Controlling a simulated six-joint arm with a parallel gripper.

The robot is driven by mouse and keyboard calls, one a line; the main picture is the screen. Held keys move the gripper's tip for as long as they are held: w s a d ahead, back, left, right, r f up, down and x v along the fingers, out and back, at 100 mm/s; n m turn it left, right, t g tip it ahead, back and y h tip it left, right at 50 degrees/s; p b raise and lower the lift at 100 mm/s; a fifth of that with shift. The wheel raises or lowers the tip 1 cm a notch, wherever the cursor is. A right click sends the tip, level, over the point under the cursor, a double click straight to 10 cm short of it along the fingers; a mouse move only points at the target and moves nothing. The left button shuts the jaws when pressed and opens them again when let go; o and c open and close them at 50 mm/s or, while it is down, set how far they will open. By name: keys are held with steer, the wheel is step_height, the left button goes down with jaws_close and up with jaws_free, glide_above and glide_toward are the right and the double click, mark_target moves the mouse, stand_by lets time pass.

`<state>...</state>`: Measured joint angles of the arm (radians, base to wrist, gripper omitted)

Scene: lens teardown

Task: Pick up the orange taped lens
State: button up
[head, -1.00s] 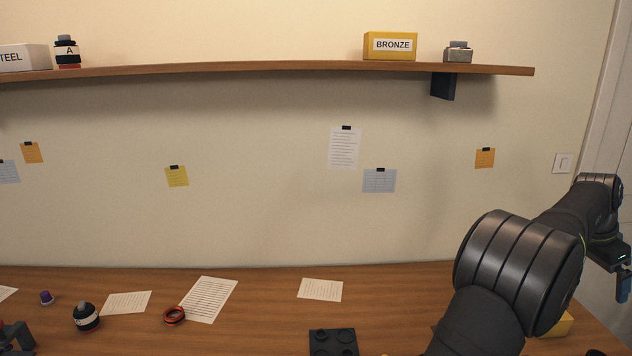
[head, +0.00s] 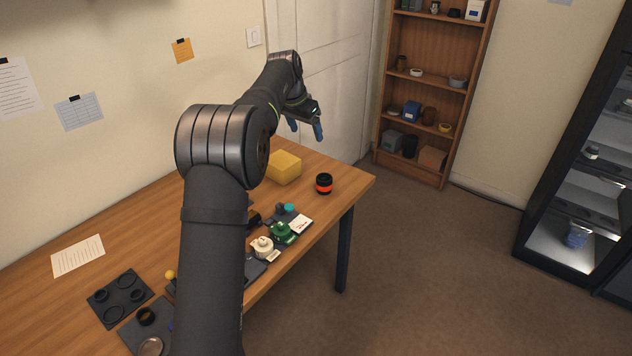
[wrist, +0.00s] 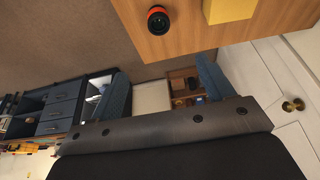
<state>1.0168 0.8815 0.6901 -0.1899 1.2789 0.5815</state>
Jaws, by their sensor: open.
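The orange taped lens (head: 324,184) is a short black cylinder with an orange-red band, upright near the table's right end. It also shows in the wrist view (wrist: 158,19), at the top, as a black lens with an orange ring. My gripper (head: 306,128) is open and empty. It is beyond and above the lens, past the table's far right corner, near the white door. In the wrist view its two blue fingers (wrist: 163,82) are spread wide, and the lens is apart from them.
A yellow box (head: 284,167) stands left of the lens. Green and cream parts (head: 283,233) and a dark tray (head: 120,298) lie along the table's near side. A wooden shelf unit (head: 444,84) and a dark cabinet (head: 552,215) stand beyond. Bare tabletop surrounds the lens.

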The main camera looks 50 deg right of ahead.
steer(key=y, duration=0.1)
glide_toward(324, 177)
steer(key=x, duration=1.2)
steer(key=shift+f, duration=0.3)
steer(key=shift+c, duration=0.4)
steer(key=c, duration=1.1)
